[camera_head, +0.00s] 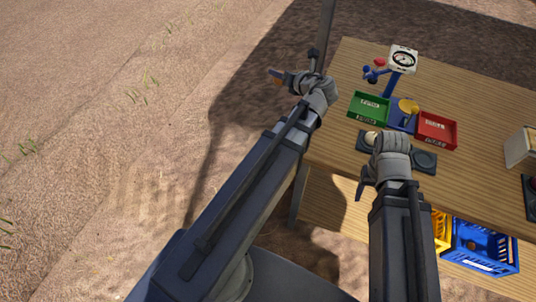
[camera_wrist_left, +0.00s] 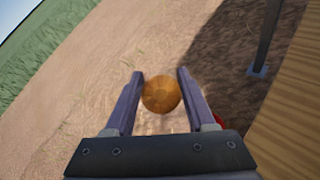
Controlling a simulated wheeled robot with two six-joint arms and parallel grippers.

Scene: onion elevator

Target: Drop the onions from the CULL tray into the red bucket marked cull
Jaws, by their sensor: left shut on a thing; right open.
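My left gripper (camera_head: 284,76) is shut on a brown-orange onion (camera_wrist_left: 161,95), held off the table's left end above the dirt. In the left wrist view the onion sits between the two fingers (camera_wrist_left: 160,90). A small red sliver (camera_wrist_left: 217,121) shows behind the right finger there; it may be the bucket, but most of it is hidden. My right gripper (camera_head: 364,184) is open near the table's front edge. A red tray (camera_head: 450,145) and a green tray (camera_head: 354,117) stand on the table; their labels are too small to read surely.
A blue scale with a white dial (camera_head: 403,59) stands behind the trays on the wooden table (camera_head: 480,90). A dark plate (camera_head: 425,160) lies in front, with a pale round thing (camera_head: 371,138) at its left. Blue (camera_head: 483,262) and yellow (camera_head: 440,230) crates sit below.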

